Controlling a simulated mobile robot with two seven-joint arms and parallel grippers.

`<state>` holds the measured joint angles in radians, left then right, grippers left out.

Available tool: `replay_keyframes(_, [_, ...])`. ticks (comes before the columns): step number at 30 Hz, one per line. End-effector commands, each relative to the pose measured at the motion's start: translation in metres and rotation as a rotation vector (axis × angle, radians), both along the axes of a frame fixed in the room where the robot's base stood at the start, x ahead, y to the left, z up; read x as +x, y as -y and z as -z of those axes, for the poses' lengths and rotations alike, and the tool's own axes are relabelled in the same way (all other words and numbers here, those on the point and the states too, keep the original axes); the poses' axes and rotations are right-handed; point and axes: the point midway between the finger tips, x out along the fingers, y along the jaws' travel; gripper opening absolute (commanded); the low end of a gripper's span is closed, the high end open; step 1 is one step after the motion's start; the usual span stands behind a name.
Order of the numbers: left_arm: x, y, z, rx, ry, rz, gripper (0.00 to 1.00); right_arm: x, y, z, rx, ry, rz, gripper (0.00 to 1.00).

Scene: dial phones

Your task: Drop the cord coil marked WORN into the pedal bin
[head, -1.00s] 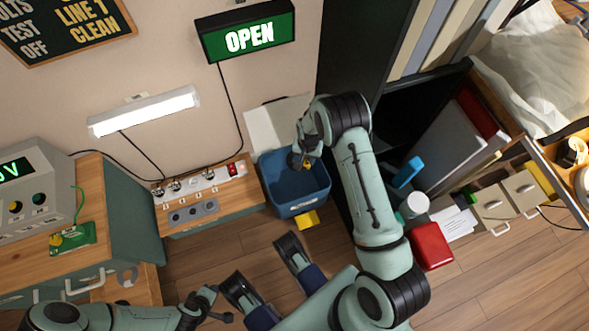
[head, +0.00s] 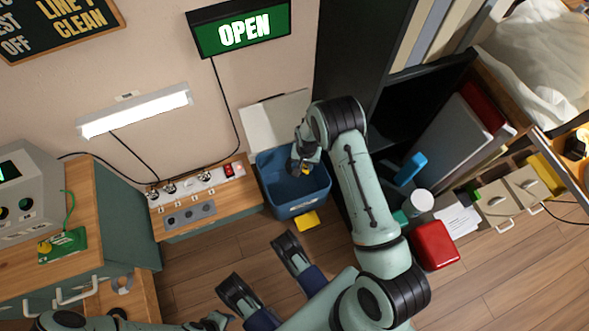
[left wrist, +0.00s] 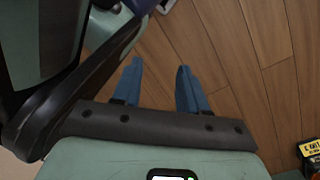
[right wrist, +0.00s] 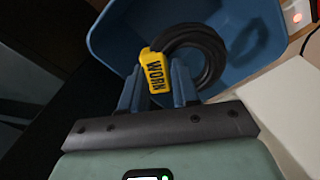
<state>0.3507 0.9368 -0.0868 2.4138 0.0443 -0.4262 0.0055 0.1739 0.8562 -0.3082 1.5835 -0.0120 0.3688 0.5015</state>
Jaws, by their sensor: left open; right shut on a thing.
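The cord coil (right wrist: 208,48) is black, with a yellow tag marked WORN (right wrist: 152,70). My right gripper (right wrist: 157,86) is shut on it at the tag. In the right wrist view the coil hangs over the open blue pedal bin (right wrist: 110,38), whose inside shows behind it. In the head view the right gripper (head: 299,163) is at the mouth of the bin (head: 298,207); the coil is hard to make out there. The bin's pale lid (head: 270,122) is raised against the wall. My left gripper (left wrist: 160,70) is open and empty above the wooden floor.
A low wooden bench with a power strip (head: 192,185) stands left of the bin. A dark shelf unit (head: 335,70) rises on the right. A red box (head: 434,245) and a white cup (head: 420,202) are beyond my right arm. A yellow pedal (head: 308,222) is at the bin's front.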

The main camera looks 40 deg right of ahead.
Motion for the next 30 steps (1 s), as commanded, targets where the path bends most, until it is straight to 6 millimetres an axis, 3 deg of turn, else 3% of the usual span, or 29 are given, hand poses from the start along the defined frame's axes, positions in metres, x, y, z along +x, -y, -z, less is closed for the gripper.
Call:
replay_keyframes(5, [0.000,0.000,0.000,0.000,0.000,0.000,0.43,0.000,0.000,0.000,0.000,0.000,0.000,0.00])
replay_keyframes(6, [0.000,0.000,0.000,0.000,0.000,0.000,0.43,0.000,0.000,0.000,0.000,0.000,0.000,0.43])
replay_keyframes(8, [0.000,0.000,0.000,0.000,0.000,0.000,0.43,0.000,0.000,0.000,0.000,0.000,0.000,0.60])
replay_keyframes(20, [0.005,0.000,-0.003,0.002,0.017,0.002,0.43,0.000,0.000,-0.008,0.000,0.000,0.000,0.60])
replay_keyframes(30, [0.049,0.006,-0.033,0.011,0.164,0.016,0.43,0.001,0.000,-0.081,0.000,0.004,0.000,0.60])
